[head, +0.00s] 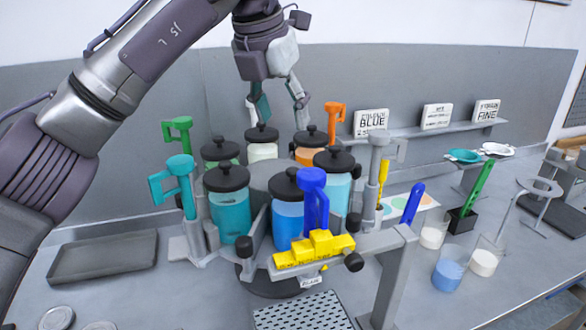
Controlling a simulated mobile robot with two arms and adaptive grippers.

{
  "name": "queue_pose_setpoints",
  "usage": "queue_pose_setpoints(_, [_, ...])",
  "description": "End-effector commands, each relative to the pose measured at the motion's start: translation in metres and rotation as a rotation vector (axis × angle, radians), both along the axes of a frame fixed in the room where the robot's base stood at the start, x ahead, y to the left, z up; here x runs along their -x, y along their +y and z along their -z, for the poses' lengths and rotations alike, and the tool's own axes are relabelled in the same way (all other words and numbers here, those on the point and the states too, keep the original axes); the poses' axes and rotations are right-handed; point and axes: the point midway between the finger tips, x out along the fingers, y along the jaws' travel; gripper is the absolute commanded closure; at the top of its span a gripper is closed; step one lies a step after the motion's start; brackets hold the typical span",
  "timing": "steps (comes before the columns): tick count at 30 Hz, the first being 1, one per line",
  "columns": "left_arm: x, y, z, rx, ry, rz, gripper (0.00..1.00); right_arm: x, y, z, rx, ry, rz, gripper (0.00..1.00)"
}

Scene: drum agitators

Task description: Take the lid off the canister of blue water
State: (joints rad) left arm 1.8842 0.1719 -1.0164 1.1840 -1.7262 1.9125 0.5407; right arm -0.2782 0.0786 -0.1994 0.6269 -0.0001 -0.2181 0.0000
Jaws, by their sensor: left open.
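The canister of blue water (287,225) stands at the front of a carousel of several canisters. Its black knobbed lid (286,183) is on. A blue handled tool (314,200) stands in front of it and hides part of its right side. My left gripper (284,118) is open and empty, its fingers pointing down. It appears above and behind the blue canister's lid, near the rear canisters with white and orange contents, clear of the blue lid. My right gripper is not in view.
Teal (230,212) and light-blue (337,194) canisters flank the blue one. Upright green (178,130), teal (180,185), orange (334,120) and grey handles ring the carousel. A yellow stepped block (315,250) is in front. An empty grey tray (104,256) lies left; beakers (448,268) stand right.

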Motion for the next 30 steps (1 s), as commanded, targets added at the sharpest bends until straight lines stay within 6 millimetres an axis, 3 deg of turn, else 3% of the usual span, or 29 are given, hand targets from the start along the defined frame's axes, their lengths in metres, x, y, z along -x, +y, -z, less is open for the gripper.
queue_pose_setpoints(4, [-0.004,-0.001,0.01,-0.005,0.002,-0.002,0.43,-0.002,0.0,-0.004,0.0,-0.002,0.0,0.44])
queue_pose_setpoints(14, [-0.024,-0.011,0.066,-0.003,0.003,-0.001,0.43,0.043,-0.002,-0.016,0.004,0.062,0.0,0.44])
queue_pose_setpoints(20, [-0.029,-0.013,0.08,-0.002,0.0,-0.002,0.43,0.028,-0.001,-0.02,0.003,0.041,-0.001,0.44])
queue_pose_setpoints(24, [-0.035,-0.012,0.094,-0.003,0.004,0.0,0.43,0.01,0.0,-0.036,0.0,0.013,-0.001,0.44])
queue_pose_setpoints(30, [-0.044,-0.015,0.121,-0.003,0.002,-0.002,0.43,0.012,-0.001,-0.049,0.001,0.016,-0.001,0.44])
